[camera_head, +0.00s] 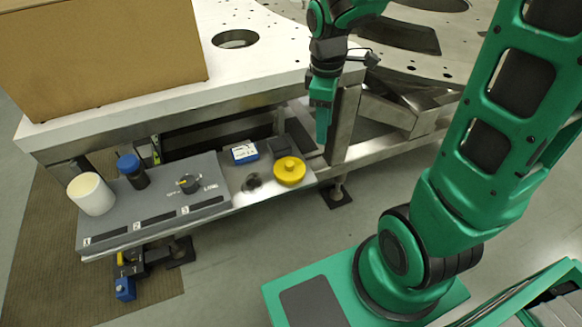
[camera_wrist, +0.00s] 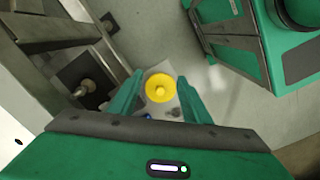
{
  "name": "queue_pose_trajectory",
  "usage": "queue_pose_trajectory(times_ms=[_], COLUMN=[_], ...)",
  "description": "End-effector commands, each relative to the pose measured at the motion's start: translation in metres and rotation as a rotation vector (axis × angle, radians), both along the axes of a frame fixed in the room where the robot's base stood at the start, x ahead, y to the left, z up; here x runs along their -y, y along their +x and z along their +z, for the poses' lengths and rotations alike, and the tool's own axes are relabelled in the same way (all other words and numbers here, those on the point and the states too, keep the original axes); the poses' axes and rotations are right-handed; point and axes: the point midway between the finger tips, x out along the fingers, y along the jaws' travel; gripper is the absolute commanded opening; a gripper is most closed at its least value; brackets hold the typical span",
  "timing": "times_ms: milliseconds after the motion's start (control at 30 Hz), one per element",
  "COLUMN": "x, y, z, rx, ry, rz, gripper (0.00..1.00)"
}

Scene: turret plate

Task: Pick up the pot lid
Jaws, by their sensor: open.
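The pot lid (camera_head: 289,171) is a round yellow disc with a small raised knob, lying flat near the right end of the low metal shelf. In the wrist view the yellow lid (camera_wrist: 160,88) shows between my two green fingers, farther off than the fingertips. My gripper (camera_head: 322,138) is open and empty, pointing down, above and to the right of the lid in the head view. Its fingers (camera_wrist: 156,82) stand apart on either side of the lid in the wrist view, without touching it.
On the shelf (camera_head: 225,208) are a white cup (camera_head: 91,194), a blue-capped jar (camera_head: 132,171), a blue-and-white box (camera_head: 243,152), a dark block (camera_head: 279,148) and a knob panel (camera_head: 150,205). A large perforated plate (camera_head: 265,62) with a cardboard box (camera_head: 105,50) stands above and behind.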

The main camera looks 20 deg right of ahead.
Motion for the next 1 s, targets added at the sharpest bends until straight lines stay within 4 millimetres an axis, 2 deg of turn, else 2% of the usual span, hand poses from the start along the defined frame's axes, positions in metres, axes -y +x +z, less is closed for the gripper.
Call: queue_pose_trajectory(times_ms=[33,100,200,300,700,1000], x=[-0.017,-0.037,-0.058,-0.071,-0.074,-0.073], y=[0.012,0.026,0.038,0.044,0.046,0.045], z=[-0.01,-0.021,-0.032,-0.039,-0.089,-0.112], rx=[-0.01,-0.015,-0.016,-0.018,-0.019,-0.02], ry=[0.01,0.025,0.042,0.054,0.06,0.059], rz=[0.114,0.258,0.406,0.492,0.522,0.52], gripper=[0.43,0.43,0.43,0.43,0.43,0.43])
